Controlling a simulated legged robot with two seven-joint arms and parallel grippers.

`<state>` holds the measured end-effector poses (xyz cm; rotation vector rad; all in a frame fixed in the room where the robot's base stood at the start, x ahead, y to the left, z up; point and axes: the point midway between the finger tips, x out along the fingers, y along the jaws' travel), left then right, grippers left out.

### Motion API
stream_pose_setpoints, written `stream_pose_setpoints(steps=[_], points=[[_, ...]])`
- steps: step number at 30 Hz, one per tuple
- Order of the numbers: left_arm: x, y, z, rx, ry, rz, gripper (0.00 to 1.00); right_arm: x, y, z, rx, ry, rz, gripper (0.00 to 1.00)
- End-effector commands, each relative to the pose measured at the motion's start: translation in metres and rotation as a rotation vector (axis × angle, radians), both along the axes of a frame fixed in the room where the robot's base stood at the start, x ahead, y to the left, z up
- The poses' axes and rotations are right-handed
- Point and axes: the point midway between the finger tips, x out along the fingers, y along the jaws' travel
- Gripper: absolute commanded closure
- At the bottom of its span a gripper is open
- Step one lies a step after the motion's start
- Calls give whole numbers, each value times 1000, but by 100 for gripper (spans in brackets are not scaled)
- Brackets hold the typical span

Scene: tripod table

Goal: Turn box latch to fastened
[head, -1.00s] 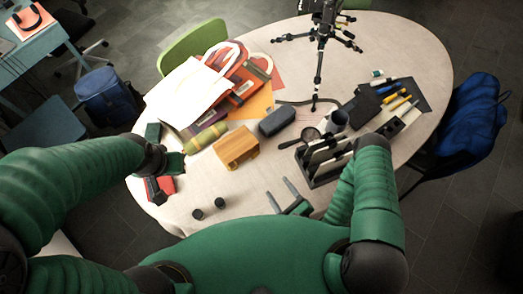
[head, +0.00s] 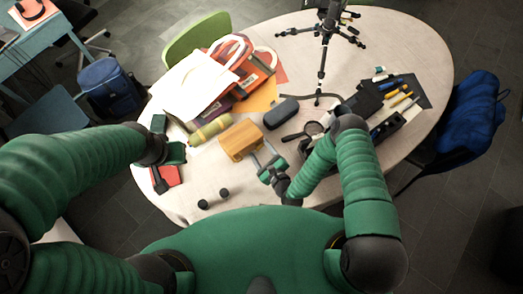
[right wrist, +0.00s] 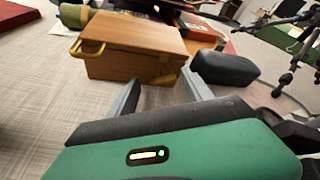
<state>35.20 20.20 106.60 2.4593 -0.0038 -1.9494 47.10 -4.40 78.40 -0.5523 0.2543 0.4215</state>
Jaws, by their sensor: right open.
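The wooden box (head: 240,141) sits lid down on the table, left of my right gripper (head: 262,152). In the right wrist view the box (right wrist: 128,62) shows a yellow handle (right wrist: 88,47) on its left side.
A dark case (head: 281,112) lies just behind and right of the box. A green-yellow cylinder (head: 211,128) lies at its left. A tripod (head: 322,45) stands behind. Clear tabletop lies in front of the box.

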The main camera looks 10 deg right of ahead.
Motion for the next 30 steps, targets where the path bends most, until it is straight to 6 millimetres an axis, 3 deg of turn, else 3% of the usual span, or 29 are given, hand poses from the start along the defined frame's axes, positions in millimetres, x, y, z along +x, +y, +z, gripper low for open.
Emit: stream_pose_setpoints(steps=[3, 17, 22, 30], points=[[0, 0, 0, 0, 0, 0, 100, 0, -1, 0, 0, -1, -1, 41], [0, 0, 0, 0, 0, 0, 100, 0, -1, 0, -1, -1, 0, 100], [0, 0, -5, 0, 0, 0, 100, -1, 0, -2, -34, -22, -1, 100], [0, 0, -21, 0, 0, 0, 100, -3, 3, -4, -276, -162, 0, 100]])
